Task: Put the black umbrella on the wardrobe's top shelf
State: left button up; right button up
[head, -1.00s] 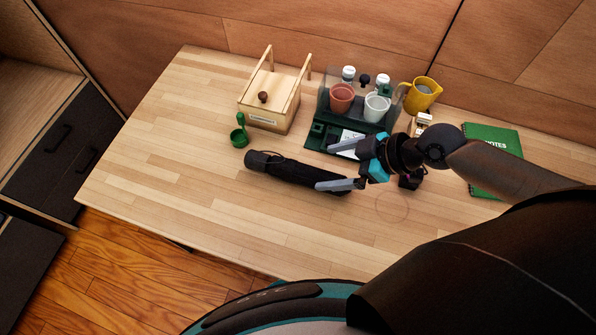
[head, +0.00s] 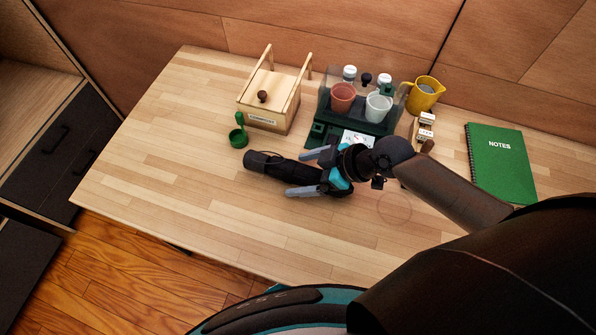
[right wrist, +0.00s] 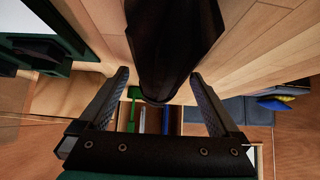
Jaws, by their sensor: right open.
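The black umbrella (head: 268,161) lies folded on the wooden table (head: 190,190) in the head view, its far end pointing left and its near end partly hidden by my right gripper. My right gripper (head: 296,174) is open, with one finger on each side of the umbrella. In the right wrist view the dark umbrella (right wrist: 172,45) reaches between the open fingers (right wrist: 158,76); I cannot tell whether they touch it. A wooden cabinet with dark drawers (head: 52,150), possibly the wardrobe, stands at the left edge; its top shelf is not in view. My left gripper is not in view.
Behind the umbrella stand a wooden box (head: 268,118), a green scoop (head: 238,137), a dark green rack (head: 318,131) with cups, and a yellow jug (head: 424,95). A green notebook (head: 500,165) lies at right. The table's left and front are clear.

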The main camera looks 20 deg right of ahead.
grip_shut()
dwell(0.8)
